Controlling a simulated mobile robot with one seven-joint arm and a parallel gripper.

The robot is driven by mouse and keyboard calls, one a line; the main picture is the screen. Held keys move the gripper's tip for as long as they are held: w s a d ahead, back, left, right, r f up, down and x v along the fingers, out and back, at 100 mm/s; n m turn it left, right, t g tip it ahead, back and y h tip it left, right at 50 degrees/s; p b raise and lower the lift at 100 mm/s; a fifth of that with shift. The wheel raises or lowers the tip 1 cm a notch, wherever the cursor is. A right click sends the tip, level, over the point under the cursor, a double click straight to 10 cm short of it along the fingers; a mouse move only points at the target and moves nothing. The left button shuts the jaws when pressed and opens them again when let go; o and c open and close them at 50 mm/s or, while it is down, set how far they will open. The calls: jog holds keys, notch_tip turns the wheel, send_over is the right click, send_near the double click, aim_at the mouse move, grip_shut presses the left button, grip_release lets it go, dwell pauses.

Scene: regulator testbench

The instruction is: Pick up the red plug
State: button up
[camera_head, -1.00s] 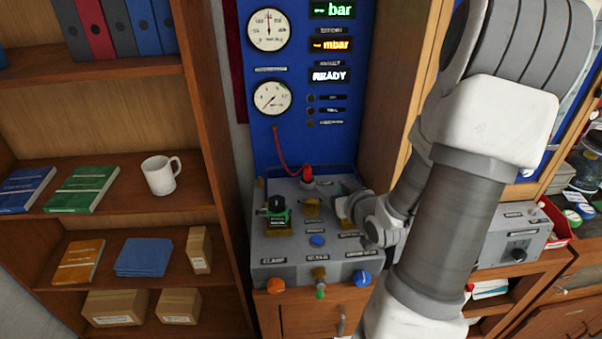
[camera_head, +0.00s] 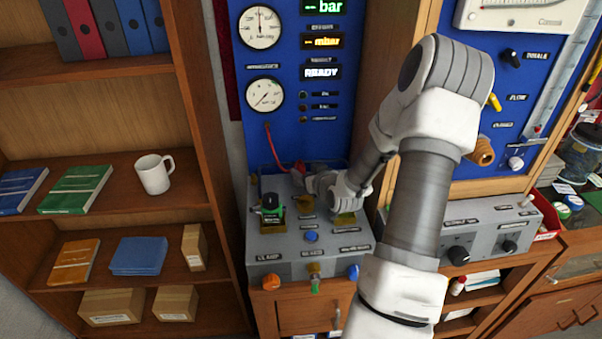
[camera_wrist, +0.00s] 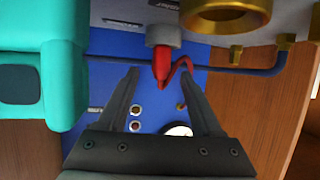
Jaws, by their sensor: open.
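The red plug (camera_wrist: 161,62) sits at the end of a grey collar (camera_wrist: 164,34) in the wrist view, with a red cable curling off beside it. My gripper (camera_wrist: 161,78) is open, its two dark fingers on either side of the plug's end, with visible gaps and no clear contact. In the head view the red plug (camera_head: 299,167) shows at the back of the grey control box (camera_head: 310,268), partly hidden by my gripper (camera_head: 309,182). The red cable (camera_head: 271,148) rises from there to the blue gauge panel.
A teal-green part (camera_wrist: 65,60) is close on the left in the wrist view, and a brass ring (camera_wrist: 226,16) is at upper right. In the head view a black-and-green knob (camera_head: 270,206) stands left of my gripper. A wooden shelf (camera_head: 215,150) borders the box on the left.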

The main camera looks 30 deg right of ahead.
aim_at(303, 167)
jog(key=x, duration=0.4)
jog(key=shift+w+p, duration=0.2)
jog(key=shift+p, duration=0.15)
jog(key=shift+r, duration=0.1)
grip_shut()
